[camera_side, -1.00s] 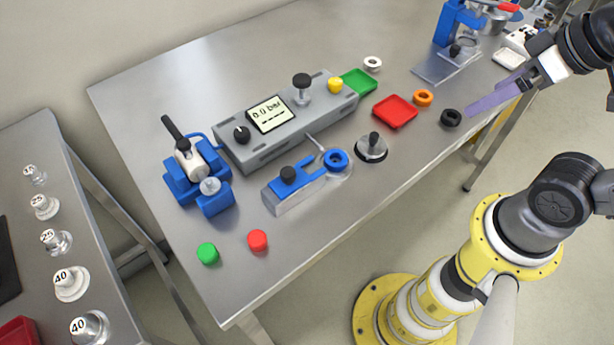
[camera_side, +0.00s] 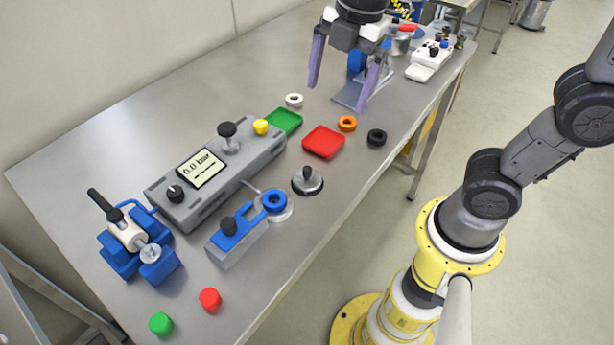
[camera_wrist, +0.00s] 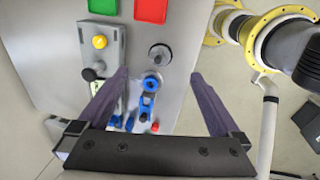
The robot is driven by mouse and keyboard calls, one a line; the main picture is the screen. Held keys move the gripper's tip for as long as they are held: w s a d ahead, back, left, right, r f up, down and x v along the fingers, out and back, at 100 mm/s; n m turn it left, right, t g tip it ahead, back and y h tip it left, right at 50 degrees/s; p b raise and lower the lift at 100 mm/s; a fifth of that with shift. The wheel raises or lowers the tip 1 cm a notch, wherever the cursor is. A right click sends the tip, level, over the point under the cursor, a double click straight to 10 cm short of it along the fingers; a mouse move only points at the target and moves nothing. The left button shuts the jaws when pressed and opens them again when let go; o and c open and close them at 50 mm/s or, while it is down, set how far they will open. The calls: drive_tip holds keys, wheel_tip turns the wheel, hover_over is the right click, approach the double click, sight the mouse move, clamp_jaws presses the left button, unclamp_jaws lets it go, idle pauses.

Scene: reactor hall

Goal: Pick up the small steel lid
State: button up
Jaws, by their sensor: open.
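The small steel lid (camera_side: 309,185) is a round steel disc with a black knob on top. It lies flat on the steel table, in front of the red tray and right of the grey gauge box. In the wrist view the lid (camera_wrist: 161,56) shows near the middle, beyond the span between my fingertips. My gripper (camera_side: 338,97) is high above the back part of the table, fingers pointing down, apart from the lid. Its two purple fingers are spread wide with nothing between them; they also show in the wrist view (camera_wrist: 160,73).
Close to the lid are a blue-topped clamp block (camera_side: 238,237), the red tray (camera_side: 323,142), a black ring (camera_side: 377,137) and an orange ring (camera_side: 347,124). The gauge box (camera_side: 215,172) stands left. The table's front edge runs close on the lid's right.

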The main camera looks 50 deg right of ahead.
drive_tip(key=n+g, duration=0.2)
hover_over(307, 168)
wheel_tip(307, 168, down, 5)
drive_tip(key=f, duration=0.8)
drive_tip(key=shift+w+a, duration=0.1)
drive_tip(key=shift+a, duration=0.1)
drive_tip(key=shift+d+f, duration=0.2)
drive_tip(key=shift+f, duration=2.45)
drive_tip(key=c, duration=1.5)
drive_tip(key=shift+r, duration=0.1)
